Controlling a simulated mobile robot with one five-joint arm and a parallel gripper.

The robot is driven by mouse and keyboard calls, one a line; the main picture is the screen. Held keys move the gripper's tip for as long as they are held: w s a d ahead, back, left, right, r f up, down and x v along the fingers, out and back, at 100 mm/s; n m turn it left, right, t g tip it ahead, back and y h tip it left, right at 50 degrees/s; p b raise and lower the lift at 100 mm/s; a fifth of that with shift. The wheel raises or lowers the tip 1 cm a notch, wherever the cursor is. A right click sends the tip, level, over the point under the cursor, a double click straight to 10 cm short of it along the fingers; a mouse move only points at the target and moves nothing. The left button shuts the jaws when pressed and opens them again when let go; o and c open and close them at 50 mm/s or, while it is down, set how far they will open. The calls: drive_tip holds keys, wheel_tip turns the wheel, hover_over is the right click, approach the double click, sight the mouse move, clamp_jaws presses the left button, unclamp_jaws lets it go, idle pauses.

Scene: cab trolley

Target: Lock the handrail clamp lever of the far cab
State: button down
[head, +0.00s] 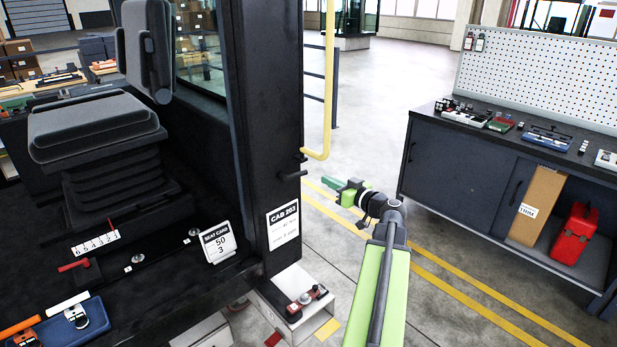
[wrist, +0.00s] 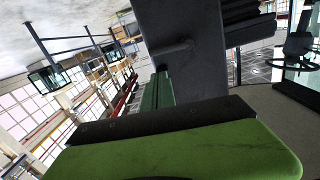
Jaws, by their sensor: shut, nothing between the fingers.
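The cab (head: 262,120) on the left carries a label reading about "CAB 203". A yellow handrail (head: 328,85) runs down beside its dark pillar and bends in to it at the bottom. A short black lever (head: 292,176) sticks out to the right from the pillar just below that bend. In the wrist view, a dark bar (wrist: 172,49) that looks like this lever lies across the pillar (wrist: 195,75). My gripper (head: 338,185) is green, shut and empty, right of the lever with a visible gap. Its green finger (wrist: 157,92) points toward the pillar.
A seat (head: 95,125) and a seat card (head: 217,242) are in the cab. Another cab (head: 357,22) stands far back. Floor with yellow lines lies between.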

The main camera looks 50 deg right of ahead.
drive_tip(key=shift+w, duration=0.15)
drive_tip(key=w, duration=0.9)
drive_tip(key=shift+w+d+f, duration=0.25)
drive_tip(key=shift+w, duration=0.15)
